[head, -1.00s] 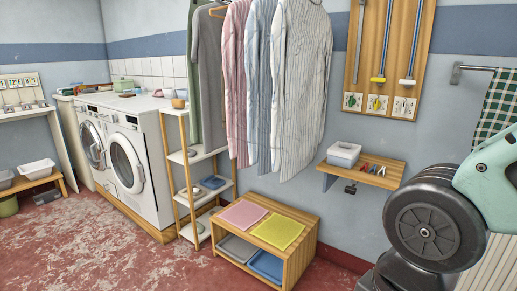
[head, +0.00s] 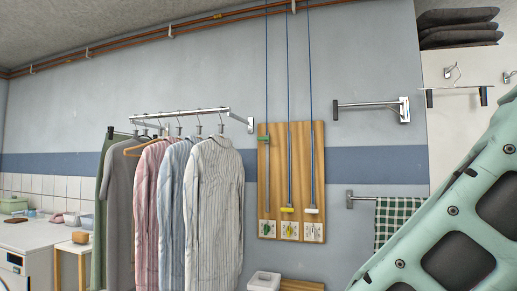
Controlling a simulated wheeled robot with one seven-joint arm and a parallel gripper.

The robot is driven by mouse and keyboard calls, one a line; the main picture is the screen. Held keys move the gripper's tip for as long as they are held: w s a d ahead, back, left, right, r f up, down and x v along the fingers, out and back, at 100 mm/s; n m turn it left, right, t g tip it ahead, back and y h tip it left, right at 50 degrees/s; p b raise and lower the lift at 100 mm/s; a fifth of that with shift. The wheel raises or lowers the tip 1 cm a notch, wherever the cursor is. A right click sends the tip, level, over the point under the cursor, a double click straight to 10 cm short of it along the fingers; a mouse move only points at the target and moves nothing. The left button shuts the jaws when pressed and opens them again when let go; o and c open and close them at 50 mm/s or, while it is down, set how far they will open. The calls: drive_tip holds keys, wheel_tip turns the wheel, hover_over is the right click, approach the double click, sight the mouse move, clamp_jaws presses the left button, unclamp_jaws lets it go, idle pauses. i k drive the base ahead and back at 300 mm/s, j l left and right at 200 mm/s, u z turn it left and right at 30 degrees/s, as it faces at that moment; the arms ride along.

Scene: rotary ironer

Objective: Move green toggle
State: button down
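A wooden board (head: 300,160) hangs on the wall near the middle of the head view, with three blue cords running up from it. A small green toggle (head: 264,138) sits on the left cord, near the top of the board. A yellow toggle (head: 288,210) and a white toggle (head: 312,211) hang much lower on the middle and right cords. Picture cards (head: 290,230) line the board's bottom edge. A mint-green part of my own arm fills the lower right; my gripper is out of view.
Shirts (head: 210,205) hang from a rail (head: 180,113) left of the board. To its right are a metal wall bracket (head: 370,106) and a green checked towel (head: 390,220). A white box (head: 264,281) stands below the board.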

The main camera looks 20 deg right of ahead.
sight(267, 138)
drive_tip(key=i+z, duration=0.15)
drive_tip(key=i, duration=0.35)
drive_tip(key=i+j+z, duration=0.15)
drive_tip(key=i, duration=0.3)
